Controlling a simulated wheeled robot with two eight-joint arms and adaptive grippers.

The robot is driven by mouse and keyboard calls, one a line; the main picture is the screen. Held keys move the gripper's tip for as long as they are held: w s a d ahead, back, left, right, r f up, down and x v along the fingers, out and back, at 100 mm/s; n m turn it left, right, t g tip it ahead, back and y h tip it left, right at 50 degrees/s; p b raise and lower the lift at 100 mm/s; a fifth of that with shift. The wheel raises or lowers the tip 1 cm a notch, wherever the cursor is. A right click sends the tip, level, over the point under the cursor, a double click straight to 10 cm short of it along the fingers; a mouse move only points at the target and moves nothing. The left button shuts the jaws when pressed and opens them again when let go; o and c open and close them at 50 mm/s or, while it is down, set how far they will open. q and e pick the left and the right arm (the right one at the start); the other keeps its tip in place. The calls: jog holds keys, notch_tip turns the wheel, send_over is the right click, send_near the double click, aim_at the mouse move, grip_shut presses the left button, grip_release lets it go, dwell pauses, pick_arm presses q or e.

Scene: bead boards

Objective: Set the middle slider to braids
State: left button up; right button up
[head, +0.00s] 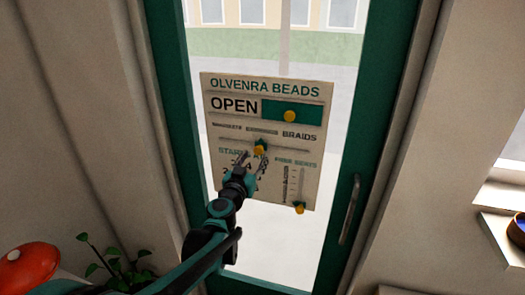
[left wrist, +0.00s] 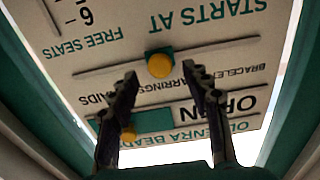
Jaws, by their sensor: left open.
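A cream board (head: 222,95) headed OLVENRA BEADS is on the glass of a green-framed door. The middle slider is a horizontal track with a yellow knob (head: 259,149), below the middle of three labels; BRAIDS (head: 299,136) is the right-hand label. My left gripper (head: 256,162) is open just below the knob in the head view. In the left wrist view, which shows the board upside down, the knob (left wrist: 160,65) appears between the open fingertips (left wrist: 160,72). Contact cannot be told. My right gripper is not in view.
An upper green slide with a yellow knob (head: 290,116) sits beside OPEN. A vertical FREE SEATS slider has its yellow knob (head: 300,209) at the bottom. A door handle (head: 350,209) is to the right. A plant (head: 117,262) and a red object (head: 28,268) stand lower left.

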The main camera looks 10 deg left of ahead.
aim_at(258, 152)
pick_arm(q)
jog(key=w, duration=0.4)
jog(key=shift+w+f, duration=0.1)
jog(key=shift+w, duration=0.05)
jog(key=shift+w+d, duration=0.1)
jog(key=shift+w, duration=0.35)
jog(key=shift+c, duration=0.3)
grip_shut()
jog(key=d, duration=1.2)
jog(key=shift+s, duration=0.2)
jog(key=shift+d, duration=0.35)
